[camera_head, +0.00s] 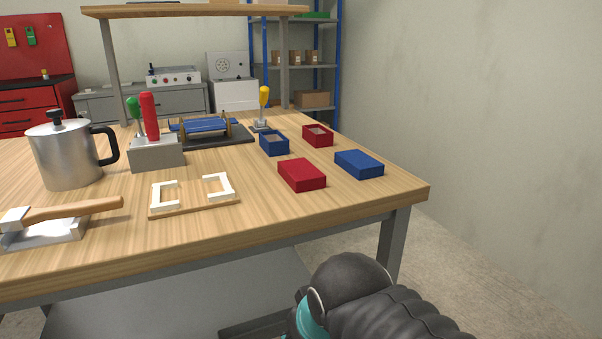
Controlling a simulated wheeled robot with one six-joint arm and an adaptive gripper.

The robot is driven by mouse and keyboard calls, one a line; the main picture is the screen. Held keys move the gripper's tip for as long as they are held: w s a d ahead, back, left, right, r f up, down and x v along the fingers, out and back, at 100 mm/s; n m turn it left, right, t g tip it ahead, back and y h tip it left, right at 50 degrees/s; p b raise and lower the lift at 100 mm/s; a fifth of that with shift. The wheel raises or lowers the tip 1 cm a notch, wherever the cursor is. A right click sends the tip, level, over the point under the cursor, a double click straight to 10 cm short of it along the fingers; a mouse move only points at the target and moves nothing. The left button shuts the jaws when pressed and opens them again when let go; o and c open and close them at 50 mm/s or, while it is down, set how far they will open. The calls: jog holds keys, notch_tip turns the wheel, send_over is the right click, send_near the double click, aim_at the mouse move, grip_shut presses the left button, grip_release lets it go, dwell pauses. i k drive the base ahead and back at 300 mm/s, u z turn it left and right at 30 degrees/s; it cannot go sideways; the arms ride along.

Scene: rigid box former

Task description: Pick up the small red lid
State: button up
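The small red lid (303,175) lies flat on the wooden table, right of the middle, with its plain closed top up. An open red box (318,137) stands behind it. A dark part of my arm shows at the bottom, below and in front of the table edge. My gripper is out of view, so I cannot see its fingers.
A blue lid (359,163) lies right of the red lid, near the table's (250,225) right edge. An open blue box (273,144) stands behind. A wooden frame with white corner pieces (194,206) lies to the left. A metal pot (68,155) stands farther left.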

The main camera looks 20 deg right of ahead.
aim_at(302, 176)
jog(key=u, duration=0.05)
jog(key=k, duration=1.15)
jog(key=z, duration=0.9)
jog(key=i, duration=0.55)
jog(key=z, duration=0.2)
